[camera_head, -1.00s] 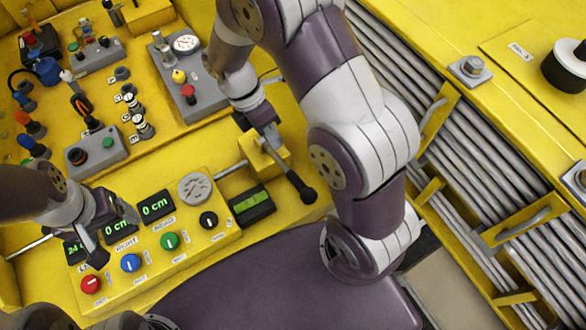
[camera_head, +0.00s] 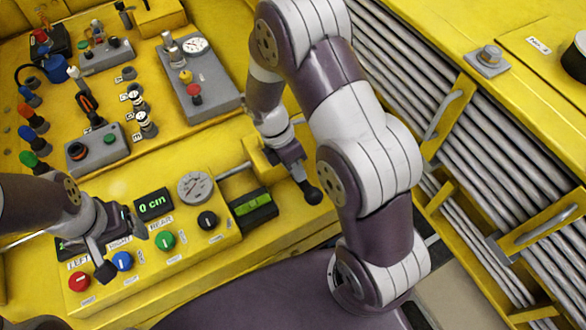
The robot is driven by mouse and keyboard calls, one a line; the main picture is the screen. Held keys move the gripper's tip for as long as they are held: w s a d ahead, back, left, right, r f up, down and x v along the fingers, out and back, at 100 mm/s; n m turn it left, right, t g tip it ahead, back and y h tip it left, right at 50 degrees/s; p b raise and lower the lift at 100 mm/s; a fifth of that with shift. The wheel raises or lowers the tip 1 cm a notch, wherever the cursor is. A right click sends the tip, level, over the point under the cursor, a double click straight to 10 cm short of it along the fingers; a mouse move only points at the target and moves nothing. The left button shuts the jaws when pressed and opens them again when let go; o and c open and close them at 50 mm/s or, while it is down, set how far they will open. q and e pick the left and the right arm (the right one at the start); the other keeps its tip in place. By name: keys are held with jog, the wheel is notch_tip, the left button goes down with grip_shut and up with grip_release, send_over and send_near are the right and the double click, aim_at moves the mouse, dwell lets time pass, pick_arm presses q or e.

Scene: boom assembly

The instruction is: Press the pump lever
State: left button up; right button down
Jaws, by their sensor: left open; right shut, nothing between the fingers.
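My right gripper (camera_head: 294,166) is shut, with nothing visible held.
A grey gauge panel (camera_head: 205,90) stands behind. Ribbed bars (camera_head: 470,135) run along the right.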

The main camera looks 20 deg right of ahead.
jog(key=shift+f, duration=0.45)
pick_arm(q)
jog(key=shift+s+f, duration=0.1)
jog(key=shift+f, duration=0.35)
pick_arm(e)
jog(key=shift+s+r, duration=0.1)
jog(key=shift+s, duration=0.1)
pick_arm(q)
jog(key=shift+s, duration=0.1)
pick_arm(e)
jog(key=shift+d, duration=0.1)
